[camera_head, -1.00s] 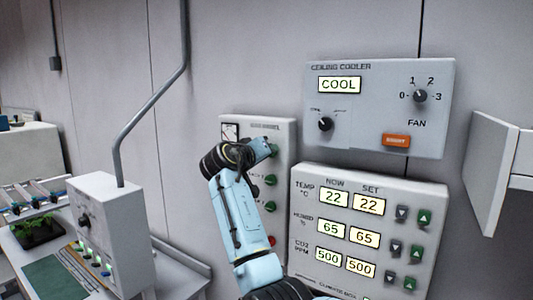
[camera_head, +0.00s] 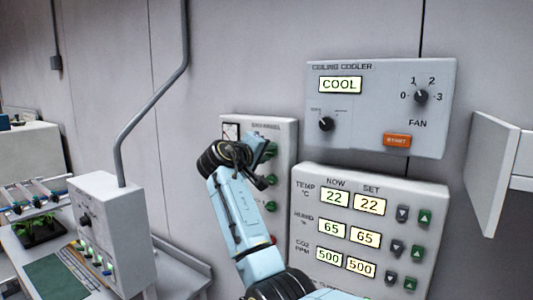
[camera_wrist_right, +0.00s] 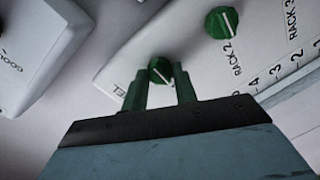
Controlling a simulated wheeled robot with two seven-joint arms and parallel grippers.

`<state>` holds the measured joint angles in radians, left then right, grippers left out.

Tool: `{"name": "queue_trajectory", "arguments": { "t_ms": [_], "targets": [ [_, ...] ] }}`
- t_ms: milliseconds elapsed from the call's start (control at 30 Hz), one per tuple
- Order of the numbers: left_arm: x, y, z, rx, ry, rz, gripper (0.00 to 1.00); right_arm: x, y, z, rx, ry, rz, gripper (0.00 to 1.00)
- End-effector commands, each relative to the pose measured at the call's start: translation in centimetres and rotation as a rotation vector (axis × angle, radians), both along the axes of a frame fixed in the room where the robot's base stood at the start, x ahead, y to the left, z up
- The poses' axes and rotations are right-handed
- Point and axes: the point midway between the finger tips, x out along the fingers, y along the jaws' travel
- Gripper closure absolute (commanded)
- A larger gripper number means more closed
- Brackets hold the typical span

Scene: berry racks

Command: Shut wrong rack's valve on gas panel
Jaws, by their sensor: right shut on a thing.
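The gas panel (camera_head: 289,131) is a pale box on the wall with a gauge at its top left and a column of green valve knobs. My right gripper (camera_head: 262,143) is at the panel's top knob and partly covers it. In the right wrist view, my right gripper (camera_wrist_right: 160,88) is shut on this green knob (camera_wrist_right: 160,70), a finger on each side. Its white mark is slanted; its own label is hidden. A free green knob (camera_wrist_right: 222,22) beside the label RACK 2 also has a slanted mark. A RACK 3 label shows farther along. My left gripper is out of view.
The ceiling cooler panel (camera_head: 440,80) is above right of the gas panel. The climate panel (camera_head: 300,178) with number displays is close on the right. A grey box (camera_head: 125,215) with a conduit stands at the left, beside a seedling tray (camera_head: 40,230).

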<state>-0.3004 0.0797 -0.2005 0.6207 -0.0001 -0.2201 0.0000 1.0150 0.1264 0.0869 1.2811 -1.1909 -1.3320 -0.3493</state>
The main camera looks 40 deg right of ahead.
Motion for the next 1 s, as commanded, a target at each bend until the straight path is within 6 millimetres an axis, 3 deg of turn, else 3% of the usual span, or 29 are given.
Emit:
{"name": "queue_trajectory", "arguments": {
  "t_ms": [267, 300, 433, 767, 1000],
  "targets": [
    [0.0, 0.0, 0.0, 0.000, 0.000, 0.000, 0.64, 0.0, 0.0, 0.0, -0.001, 0.003, 0.000, 0.95],
    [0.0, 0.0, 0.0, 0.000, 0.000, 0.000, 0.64, 0.0, 0.0, 0.0, -0.001, 0.002, 0.000, 0.67],
    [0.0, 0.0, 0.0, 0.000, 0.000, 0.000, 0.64, 0.0, 0.0, 0.0, -0.001, 0.002, 0.000, 0.50],
    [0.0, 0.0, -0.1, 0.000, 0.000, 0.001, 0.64, 0.0, 0.3, 0.0, 0.000, 0.000, 0.001, 0.50],
    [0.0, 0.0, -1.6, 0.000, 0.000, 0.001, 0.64, -1.0, 3.9, 0.1, 0.001, -0.004, 0.005, 0.50]
  ]
}}
